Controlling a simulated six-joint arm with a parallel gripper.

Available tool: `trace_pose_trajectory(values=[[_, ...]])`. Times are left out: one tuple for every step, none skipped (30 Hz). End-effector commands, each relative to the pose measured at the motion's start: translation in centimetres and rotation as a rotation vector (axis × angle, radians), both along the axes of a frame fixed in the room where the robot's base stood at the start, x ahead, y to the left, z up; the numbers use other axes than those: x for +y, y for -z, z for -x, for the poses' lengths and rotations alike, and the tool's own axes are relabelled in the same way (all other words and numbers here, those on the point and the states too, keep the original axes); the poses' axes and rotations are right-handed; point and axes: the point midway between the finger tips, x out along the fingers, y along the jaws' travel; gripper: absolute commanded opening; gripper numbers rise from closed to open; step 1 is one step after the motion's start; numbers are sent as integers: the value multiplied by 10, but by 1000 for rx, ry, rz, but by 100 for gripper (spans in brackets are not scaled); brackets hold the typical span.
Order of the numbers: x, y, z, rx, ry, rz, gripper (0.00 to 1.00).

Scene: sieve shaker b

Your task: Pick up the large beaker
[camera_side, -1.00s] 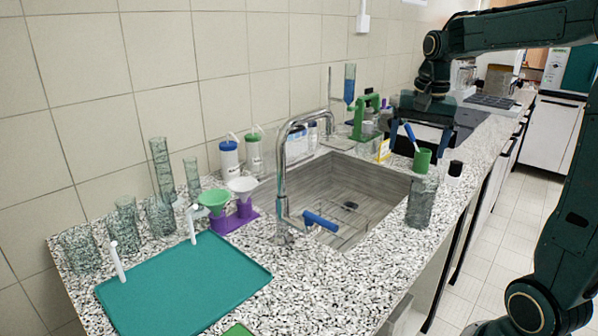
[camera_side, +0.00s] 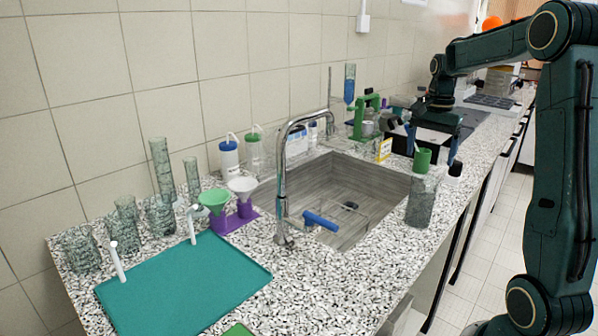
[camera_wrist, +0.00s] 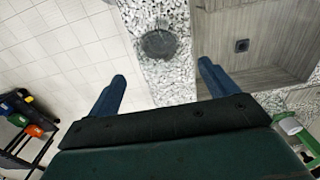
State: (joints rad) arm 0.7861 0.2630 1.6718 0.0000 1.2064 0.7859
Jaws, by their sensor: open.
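A large clear glass beaker (camera_side: 421,203) stands upright on the speckled counter by the sink's right front corner. In the wrist view the beaker (camera_wrist: 158,44) shows from above as a grey round shape on the counter strip, beyond the fingertips and roughly between their lines. My gripper (camera_side: 430,147) is behind the beaker in the side view, over the counter beyond the sink, higher than the beaker. In the wrist view my gripper's (camera_wrist: 163,83) two blue fingers are wide apart with nothing between them.
Several glass vessels stand at the far left behind a teal mat (camera_side: 185,285).

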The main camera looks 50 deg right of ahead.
Motion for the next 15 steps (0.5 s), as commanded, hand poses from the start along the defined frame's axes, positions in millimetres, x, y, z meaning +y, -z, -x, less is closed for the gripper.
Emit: trace_pose_trajectory(values=[[1, 8, 0, 3, -1, -3, 85], [1, 12, 1, 3, -1, -3, 85], [1, 18, 0, 3, -1, -3, 85], [1, 23, 0, 4, -1, -4, 85], [1, 28, 0, 4, -1, -4, 85], [1, 34, 0, 3, -1, -3, 85], [1, 38, 1, 4, -1, -4, 85], [1, 43, 1, 3, -1, -3, 85], [1, 48, 0, 3, -1, -3, 85], [1, 52, 0, 2, -1, -2, 85], [1, 55, 0, 3, -1, -3, 85], [1, 59, 0, 3, -1, -3, 85], [1, 61, 0, 2, -1, -2, 85], [1, 63, 0, 1, -1, -1, 85], [1, 64, 0, 1, -1, -1, 85]])
